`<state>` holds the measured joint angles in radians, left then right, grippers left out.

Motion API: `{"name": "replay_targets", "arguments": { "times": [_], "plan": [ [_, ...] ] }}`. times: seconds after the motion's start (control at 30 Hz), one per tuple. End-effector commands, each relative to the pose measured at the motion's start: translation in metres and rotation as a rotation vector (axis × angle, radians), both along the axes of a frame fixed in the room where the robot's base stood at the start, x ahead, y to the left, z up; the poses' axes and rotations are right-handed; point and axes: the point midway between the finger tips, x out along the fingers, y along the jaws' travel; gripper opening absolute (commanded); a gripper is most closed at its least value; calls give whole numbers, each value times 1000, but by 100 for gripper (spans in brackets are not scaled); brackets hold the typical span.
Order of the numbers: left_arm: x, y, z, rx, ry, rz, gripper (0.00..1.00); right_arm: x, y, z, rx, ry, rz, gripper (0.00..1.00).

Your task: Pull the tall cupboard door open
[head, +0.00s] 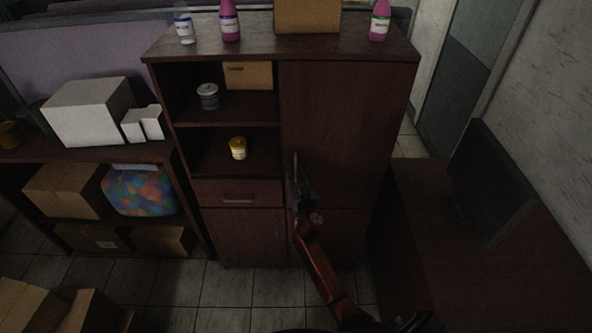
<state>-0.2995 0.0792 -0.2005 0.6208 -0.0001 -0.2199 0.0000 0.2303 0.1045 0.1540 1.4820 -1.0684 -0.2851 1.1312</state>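The tall cupboard door (340,130) is the dark brown panel on the right side of the cupboard, and it looks closed. My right gripper (296,170) is in front of the door's left edge, where a thin upright handle seems to be. The gripper covers most of that spot, so I cannot tell whether its fingers are open or shut, or whether they touch the handle. My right arm reaches up to it from the lower right. My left gripper is not in view.
Bottles (230,20) and a cardboard box (307,15) stand on the cupboard top. Open shelves hold a yellow jar (238,148) and a grey jar (208,96). A drawer (238,193) sits below. A dark desk (480,260) stands close on the right. Boxes (90,312) lie lower left.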

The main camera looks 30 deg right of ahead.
Motion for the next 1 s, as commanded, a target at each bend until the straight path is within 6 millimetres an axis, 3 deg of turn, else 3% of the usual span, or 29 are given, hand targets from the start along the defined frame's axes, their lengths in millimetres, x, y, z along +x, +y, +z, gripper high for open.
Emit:
{"name": "replay_targets", "arguments": {
  "times": [0.17,0.53,1.0],
  "plan": [
    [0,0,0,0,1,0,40,0,0,0,0,0,0,24],
    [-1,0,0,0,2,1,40,0,0,0,0,0,0,0],
    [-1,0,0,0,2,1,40,0,0,0,0,0,1,0]
  ]
}}
